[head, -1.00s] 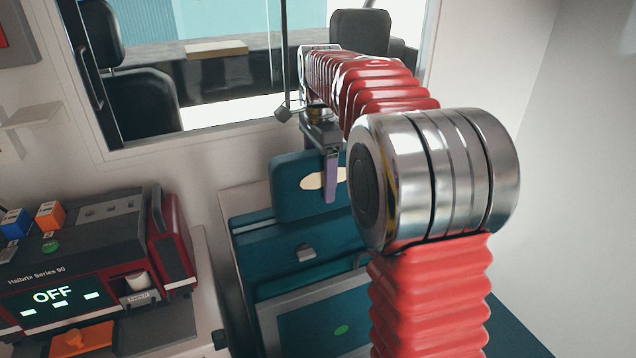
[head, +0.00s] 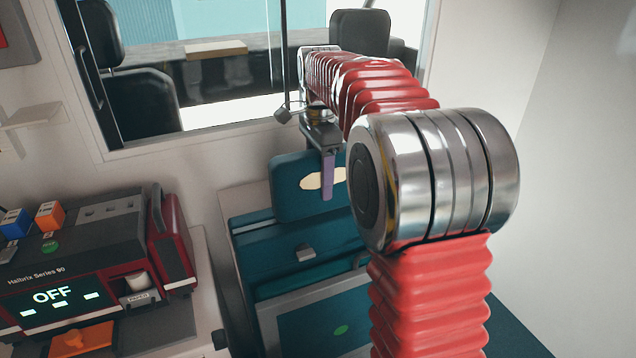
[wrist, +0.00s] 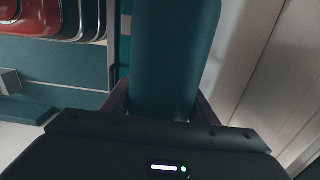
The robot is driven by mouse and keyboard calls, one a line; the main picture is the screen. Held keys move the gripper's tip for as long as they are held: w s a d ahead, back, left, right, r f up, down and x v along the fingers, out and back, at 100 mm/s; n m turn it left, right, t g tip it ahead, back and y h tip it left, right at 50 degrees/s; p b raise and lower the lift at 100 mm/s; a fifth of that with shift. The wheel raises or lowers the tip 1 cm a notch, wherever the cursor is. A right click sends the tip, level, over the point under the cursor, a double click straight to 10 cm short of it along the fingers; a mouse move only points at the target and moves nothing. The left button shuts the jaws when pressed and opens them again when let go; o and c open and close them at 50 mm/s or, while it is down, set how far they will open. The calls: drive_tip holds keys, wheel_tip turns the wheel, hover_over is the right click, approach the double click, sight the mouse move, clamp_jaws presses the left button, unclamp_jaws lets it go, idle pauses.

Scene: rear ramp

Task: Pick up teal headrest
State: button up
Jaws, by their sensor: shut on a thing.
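The teal headrest (head: 293,192) is a rounded panel with a cream oval patch, above the teal seat (head: 290,238) in the head view. My gripper (head: 327,176) is at its top edge, with one purple finger showing down its front face beside the patch. In the wrist view the headrest (wrist: 172,50) runs up the middle as a broad teal shape. My gripper (wrist: 162,105) is shut on it there, with dark purple fingers on both sides. My arm hides the headrest's right part in the head view.
A window (head: 240,70) with a frame is behind the arm, with dark seats beyond it. A red and black device (head: 95,265) reading OFF stands on a counter at the left. A pale wall (head: 560,130) bounds the right side.

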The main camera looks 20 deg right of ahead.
drive_tip(key=c, duration=0.8)
drive_tip(key=shift+r, duration=0.1)
drive_tip(key=shift+c, duration=0.2)
wheel_tip(320, 180, up, 18)
idle(0.5)
idle(0.5)
